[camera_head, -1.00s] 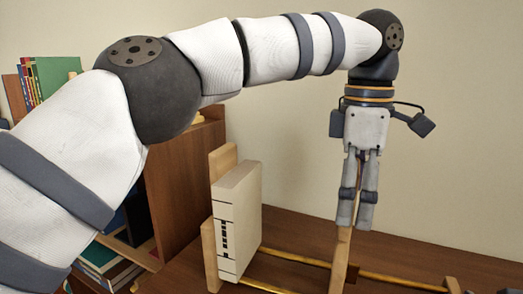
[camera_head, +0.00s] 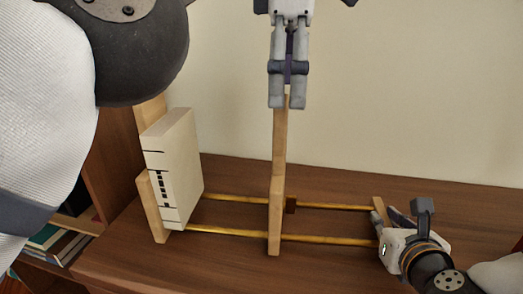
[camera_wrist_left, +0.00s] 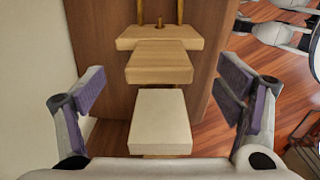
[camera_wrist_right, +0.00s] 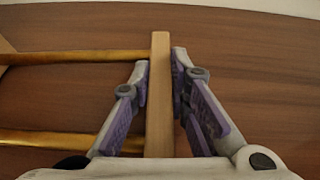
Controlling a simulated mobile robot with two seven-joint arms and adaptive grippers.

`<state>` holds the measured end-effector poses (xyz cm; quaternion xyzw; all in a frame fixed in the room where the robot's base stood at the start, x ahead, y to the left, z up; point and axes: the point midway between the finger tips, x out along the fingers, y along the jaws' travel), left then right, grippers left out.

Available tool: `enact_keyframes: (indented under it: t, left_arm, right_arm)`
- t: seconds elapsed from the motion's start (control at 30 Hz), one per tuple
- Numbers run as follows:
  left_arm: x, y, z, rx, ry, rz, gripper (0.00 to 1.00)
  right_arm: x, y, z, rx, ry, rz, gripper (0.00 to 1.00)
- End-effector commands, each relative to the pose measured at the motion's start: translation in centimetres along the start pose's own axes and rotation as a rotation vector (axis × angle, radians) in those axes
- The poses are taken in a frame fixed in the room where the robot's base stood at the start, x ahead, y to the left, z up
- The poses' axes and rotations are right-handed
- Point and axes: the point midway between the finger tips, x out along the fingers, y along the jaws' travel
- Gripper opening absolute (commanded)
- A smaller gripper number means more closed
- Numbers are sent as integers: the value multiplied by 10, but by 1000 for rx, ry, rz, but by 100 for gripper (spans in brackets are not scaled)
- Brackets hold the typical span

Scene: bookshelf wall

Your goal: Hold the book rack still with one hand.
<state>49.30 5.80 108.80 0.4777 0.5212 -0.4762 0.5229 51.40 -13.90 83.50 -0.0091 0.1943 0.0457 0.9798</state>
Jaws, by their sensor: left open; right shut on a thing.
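The book rack has a wooden middle upright (camera_head: 278,215), a left end piece (camera_head: 152,208) and two brass rods (camera_head: 240,233). A thick cream book (camera_head: 178,168) stands upright against the left end. My right gripper (camera_head: 379,228) is at the rack's right end. In the right wrist view it (camera_wrist_right: 160,75) is shut on the wooden end bar (camera_wrist_right: 160,115), one finger on each side. My left gripper (camera_head: 287,103) points down by the top of the middle upright. In the left wrist view it (camera_wrist_left: 162,95) is open, with a cream block (camera_wrist_left: 160,118) and wooden pieces (camera_wrist_left: 160,65) below.
The brown tabletop (camera_head: 340,260) has free room in front of the rack. The pale wall (camera_head: 420,100) stands close behind. A wooden bookshelf (camera_head: 105,165) with books (camera_head: 55,245) is at the left. My left arm hides much of the upper left.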

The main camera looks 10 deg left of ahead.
Motion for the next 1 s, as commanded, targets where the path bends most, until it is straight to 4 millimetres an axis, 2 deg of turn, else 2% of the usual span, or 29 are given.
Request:
enact_keyframes:
  t: [0.33,0.37,0.43,0.47,0.77,0.87,1.0]
  left_arm:
    - [0,0,0,-1,0,-1,85]
    - [0,0,0,-1,0,-1,85]
    - [0,0,0,-1,0,-1,85]
    - [0,0,0,-1,0,-1,85]
    - [0,0,0,-1,0,-1,85]
    - [0,0,0,-1,0,-1,85]
    - [0,0,0,-1,0,0,85]
  right_arm:
    - [0,0,-1,0,1,-1,0]
    - [0,0,-1,0,1,-1,21]
    - [0,0,-1,0,1,-1,37]
    - [0,0,-1,0,1,-1,40]
    - [-1,0,3,1,-1,-1,40]
    - [-7,0,19,2,-5,0,40]
    - [-21,0,52,2,-7,1,40]
